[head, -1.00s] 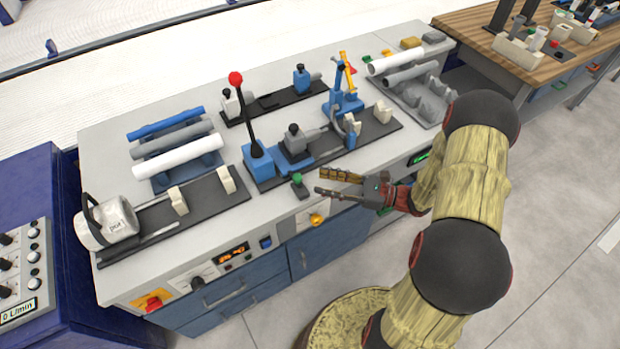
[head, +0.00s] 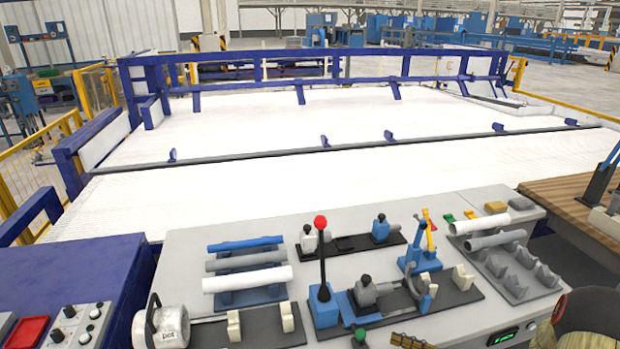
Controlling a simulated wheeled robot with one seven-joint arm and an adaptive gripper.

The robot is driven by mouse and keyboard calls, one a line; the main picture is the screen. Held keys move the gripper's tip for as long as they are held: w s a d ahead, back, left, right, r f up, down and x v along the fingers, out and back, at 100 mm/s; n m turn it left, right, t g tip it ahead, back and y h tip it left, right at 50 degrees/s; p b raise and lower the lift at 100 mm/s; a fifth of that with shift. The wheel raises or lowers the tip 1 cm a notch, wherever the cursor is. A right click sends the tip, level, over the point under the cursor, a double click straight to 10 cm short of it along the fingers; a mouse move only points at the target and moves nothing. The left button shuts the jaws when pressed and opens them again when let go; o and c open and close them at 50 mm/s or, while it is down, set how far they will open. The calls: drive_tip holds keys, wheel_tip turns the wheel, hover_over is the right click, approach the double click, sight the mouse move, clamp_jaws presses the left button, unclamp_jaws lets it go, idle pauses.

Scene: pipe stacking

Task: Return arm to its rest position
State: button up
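My gripper (head: 408,341) shows only in part at the bottom edge of the head view, by the front edge of the workbench (head: 190,265). A yellowish finger part is visible; the rest is cut off, so I cannot tell whether it is open or shut. Part of my arm shows at the bottom right corner. A blue pipe (head: 245,243), a grey pipe (head: 245,261) and a white pipe (head: 247,279) lie on a rack at the left. At the right a white pipe (head: 479,223) and a grey pipe (head: 496,240) lie on a grey grooved rack (head: 518,270).
A blue fixture with a tall red-knobbed lever (head: 321,250) stands mid-bench. Blue and yellow clamps (head: 425,245) stand right of it. A round white machine (head: 165,326) is at the front left. A wooden table (head: 580,205) adjoins on the right. A large white bed (head: 330,130) lies behind.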

drive_tip(key=s+a+r+n+g+h, duration=0.6)
drive_tip(key=s+a+r+n+g, duration=0.45)
drive_tip(key=n, duration=0.35)
drive_tip(key=s+d+r+n+t+h, duration=0.1)
drive_tip(key=s+r+n+t+h, duration=0.2)
drive_tip(key=r+n+h, duration=0.1)
drive_tip(key=s+d+r+n+t+h, duration=0.1)
drive_tip(key=s+r+n+t+h, duration=0.2)
drive_tip(key=r+n, duration=0.3)
wheel_tip(320, 180, up, 3)
drive_tip(key=shift+d+f+h, duration=0.15)
drive_tip(key=shift+h, duration=0.75)
drive_tip(key=shift+t, duration=0.25)
